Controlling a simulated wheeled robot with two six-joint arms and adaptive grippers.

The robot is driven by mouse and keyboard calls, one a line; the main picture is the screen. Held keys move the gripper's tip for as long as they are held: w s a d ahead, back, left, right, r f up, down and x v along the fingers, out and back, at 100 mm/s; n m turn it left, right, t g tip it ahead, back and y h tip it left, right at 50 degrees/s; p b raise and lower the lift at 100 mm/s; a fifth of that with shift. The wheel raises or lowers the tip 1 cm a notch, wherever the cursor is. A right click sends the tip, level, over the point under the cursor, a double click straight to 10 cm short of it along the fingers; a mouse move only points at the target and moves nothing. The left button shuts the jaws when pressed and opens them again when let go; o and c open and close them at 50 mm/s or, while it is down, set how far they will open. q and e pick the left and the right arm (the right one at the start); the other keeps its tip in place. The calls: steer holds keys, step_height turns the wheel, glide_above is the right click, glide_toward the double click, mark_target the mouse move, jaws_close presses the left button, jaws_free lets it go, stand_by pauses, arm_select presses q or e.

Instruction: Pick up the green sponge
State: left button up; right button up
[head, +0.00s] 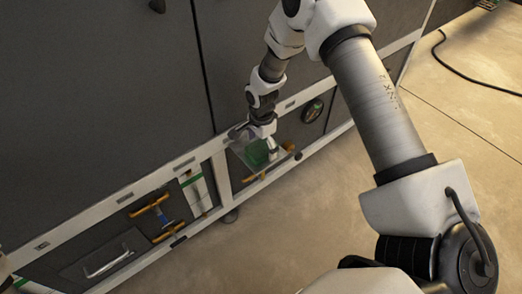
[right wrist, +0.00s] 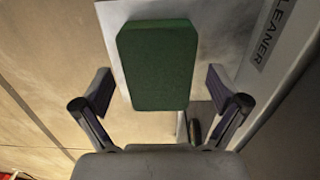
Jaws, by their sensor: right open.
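The green sponge (head: 256,154) rests on a pale, flat tray (head: 238,148) at the front of the dark machine. In the right wrist view the sponge (right wrist: 157,60) is a dark green block with cut corners, on the lighter tray surface (right wrist: 110,18). My right gripper (head: 262,141) is close to the sponge. In the right wrist view its two fingers (right wrist: 160,90) are spread, one on each side of the sponge's near end. Gaps show between both fingers and the sponge, so it is not gripped. My left gripper is not in view.
The dark machine front (head: 110,90) with a pale frame stands behind the tray. Orange-handled parts (head: 150,206) and a metal handle (head: 108,262) are at lower left. A wall with lettering (right wrist: 270,35) is close to the right finger. Open floor (head: 300,215) lies in front.

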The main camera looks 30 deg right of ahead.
steer(key=shift+w+f, duration=0.1)
steer(key=shift+f, duration=0.35)
steer(key=shift+r, duration=0.25)
steer(key=shift+c, duration=0.7)
steer(key=c, duration=0.7)
steer(key=shift+o, duration=0.2)
